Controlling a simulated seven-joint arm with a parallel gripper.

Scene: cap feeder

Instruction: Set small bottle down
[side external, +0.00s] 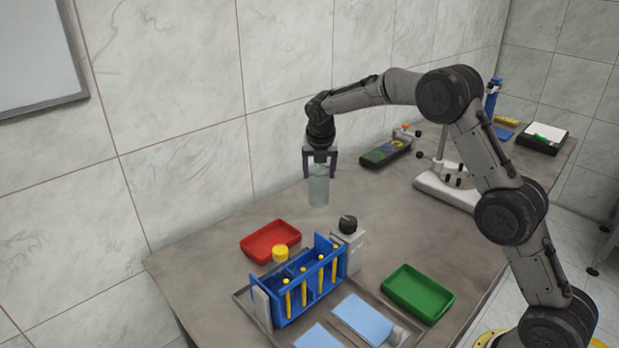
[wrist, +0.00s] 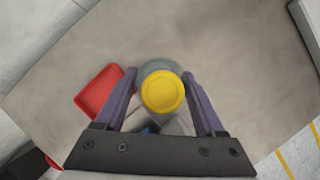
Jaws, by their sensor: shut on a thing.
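The small bottle (side external: 318,190) is clear and pale, and stands upright under my gripper (side external: 320,172) in the side view. My gripper is shut on its upper part, with one finger on each side. The bottle's base is at or just above the grey table; I cannot tell whether it touches. In the wrist view, a round yellow cap (wrist: 163,92) shows between the fingers of my gripper (wrist: 160,74), with the pale body around its far edge. In the side view, the bottle's top is hidden by my gripper.
A red tray (side external: 270,241), a blue rack (side external: 303,283) with yellow-capped tubes, a black-capped bottle (side external: 348,236) and a green tray (side external: 418,292) stand nearer the front. A dark device (side external: 386,152) and a white stand (side external: 446,188) lie to the right. Table around the bottle is clear.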

